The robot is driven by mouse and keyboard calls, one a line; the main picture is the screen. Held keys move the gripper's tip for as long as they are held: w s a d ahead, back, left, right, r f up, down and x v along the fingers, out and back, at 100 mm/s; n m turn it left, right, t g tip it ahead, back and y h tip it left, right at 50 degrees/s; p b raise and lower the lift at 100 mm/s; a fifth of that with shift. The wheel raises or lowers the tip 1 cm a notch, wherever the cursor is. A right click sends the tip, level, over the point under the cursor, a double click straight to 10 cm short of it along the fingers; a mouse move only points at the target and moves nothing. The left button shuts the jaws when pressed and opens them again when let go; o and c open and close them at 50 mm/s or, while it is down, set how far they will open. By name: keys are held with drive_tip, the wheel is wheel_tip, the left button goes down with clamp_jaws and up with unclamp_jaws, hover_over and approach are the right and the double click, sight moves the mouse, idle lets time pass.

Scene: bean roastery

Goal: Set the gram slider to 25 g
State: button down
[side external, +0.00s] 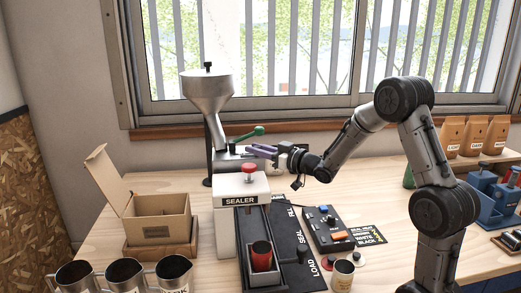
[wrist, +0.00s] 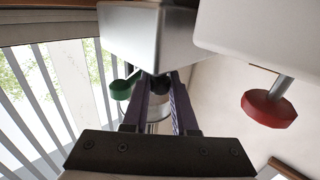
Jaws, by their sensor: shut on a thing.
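The steel hopper doser (side external: 207,95) stands at the back of the bench, with a green-knobbed lever (side external: 257,131) on its front. My gripper (side external: 255,150), with purple fingers, reaches in from the right at the doser's metal body, below the lever. In the wrist view, my fingers (wrist: 160,95) are shut on a small dark knob (wrist: 160,82) under a grey metal block (wrist: 145,32); I take it as the gram slider's knob. The green lever knob (wrist: 122,89) is just left of the fingers. The gram scale and its setting cannot be read in either view.
The white sealer (side external: 228,215) with a red button (side external: 249,172) stands close in front of the doser. A red bag (side external: 261,256) sits in the sealer's holder. An open carton (side external: 157,222) is at left; a control box (side external: 328,229) is at right.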

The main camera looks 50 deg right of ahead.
drive_tip(key=shift+w+a, duration=0.6)
drive_tip(key=shift+a, duration=0.05)
drive_tip(key=c, duration=0.7)
unclamp_jaws()
drive_tip(key=s, duration=1.4)
